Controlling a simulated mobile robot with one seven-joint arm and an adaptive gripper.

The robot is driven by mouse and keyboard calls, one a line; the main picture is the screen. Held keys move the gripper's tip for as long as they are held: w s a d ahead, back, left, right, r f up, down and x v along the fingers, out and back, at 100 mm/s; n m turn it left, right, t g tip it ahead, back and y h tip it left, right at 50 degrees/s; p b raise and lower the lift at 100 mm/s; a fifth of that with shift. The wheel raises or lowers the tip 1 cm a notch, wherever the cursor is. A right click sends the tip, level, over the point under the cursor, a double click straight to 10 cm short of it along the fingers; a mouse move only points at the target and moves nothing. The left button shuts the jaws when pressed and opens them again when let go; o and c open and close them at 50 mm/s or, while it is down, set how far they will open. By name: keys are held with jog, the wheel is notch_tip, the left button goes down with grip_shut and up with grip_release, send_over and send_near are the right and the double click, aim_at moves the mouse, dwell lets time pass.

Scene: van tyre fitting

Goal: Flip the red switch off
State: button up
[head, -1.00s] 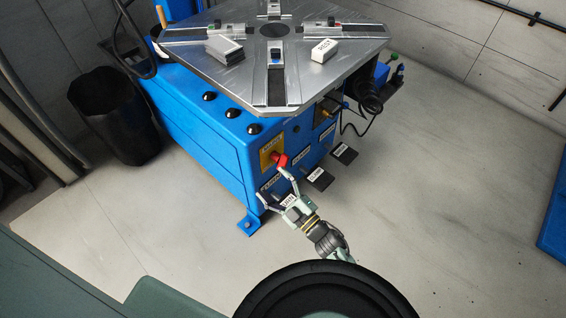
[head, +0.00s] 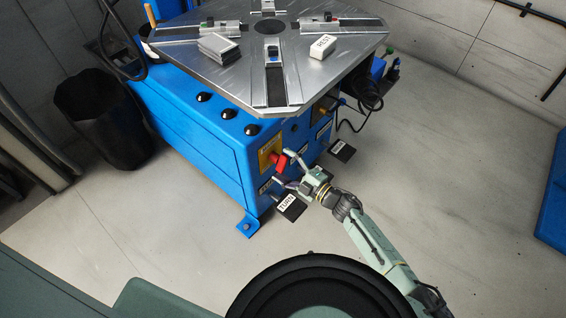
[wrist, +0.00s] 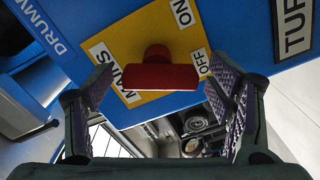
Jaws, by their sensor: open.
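The red switch (head: 281,161) sits on a yellow plate (head: 266,156) on the front of the blue tyre machine. In the wrist view the red switch (wrist: 158,77) is a bar on a round stem, its right end beside the OFF label (wrist: 200,63). The ON label (wrist: 183,13) is farther up and the MAINS label (wrist: 114,72) is to the left. My gripper (head: 284,167) is open, with its fingertips on either side of the switch. Nothing is held.
The machine's metal turntable (head: 225,82) overhangs above the switch. A TURN pedal (head: 289,207) is just below my gripper, and another pedal (head: 342,150) is to the right. A black bin (head: 103,118) stands at left.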

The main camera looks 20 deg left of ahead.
jog(key=shift+w+a, duration=0.15)
jog(key=shift+a, duration=0.3)
jog(key=c, duration=1.2)
jog(key=shift+o, duration=0.2)
jog(key=shift+f+m+b, duration=0.15)
jog(key=shift+m+b, duration=0.35)
jog(key=shift+b, duration=0.1)
jog(key=shift+r+m, duration=0.2)
jog(key=shift+m, duration=0.3)
jog(key=o, duration=1.2)
jog(key=shift+c, duration=0.2)
